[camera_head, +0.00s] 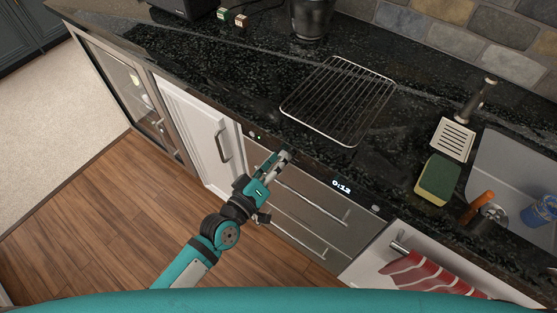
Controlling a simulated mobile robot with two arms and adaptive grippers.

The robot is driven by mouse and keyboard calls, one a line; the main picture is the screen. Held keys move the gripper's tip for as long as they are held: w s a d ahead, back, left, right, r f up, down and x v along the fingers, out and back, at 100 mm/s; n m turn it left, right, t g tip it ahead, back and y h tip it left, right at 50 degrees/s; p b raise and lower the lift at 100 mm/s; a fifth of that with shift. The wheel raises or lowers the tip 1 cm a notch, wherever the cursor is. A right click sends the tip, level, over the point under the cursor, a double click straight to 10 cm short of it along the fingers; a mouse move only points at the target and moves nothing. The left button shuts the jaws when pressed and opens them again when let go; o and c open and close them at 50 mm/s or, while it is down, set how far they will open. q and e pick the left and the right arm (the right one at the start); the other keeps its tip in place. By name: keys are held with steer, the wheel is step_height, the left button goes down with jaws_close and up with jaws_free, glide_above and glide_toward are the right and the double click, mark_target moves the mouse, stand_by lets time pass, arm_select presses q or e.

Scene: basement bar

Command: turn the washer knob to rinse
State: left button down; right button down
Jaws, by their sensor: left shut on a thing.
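The washer (318,213) is a steel-fronted appliance built in under the dark counter, with a lit display (342,186) reading 0:12 on its top panel. My left gripper (286,155) reaches up to this panel, left of the display. Its fingers are shut on the washer knob, which they hide almost wholly. I cannot read the knob's setting or any rinse mark. My right gripper is not in view.
A wire rack (339,100) lies on the counter above the washer. A green sponge (437,179) sits beside the sink (512,160). A striped towel (425,275) hangs at lower right. A white cabinet door (198,128) is left of the washer. Wooden floor (95,215) is clear at left.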

arm_select(q)
steer(key=shift+a+n, duration=0.1)
steer(key=shift+n, duration=2.1)
steer(key=c, duration=1)
jaws_free()
steer(key=v, duration=0.8)
steer(key=shift+w, duration=0.1)
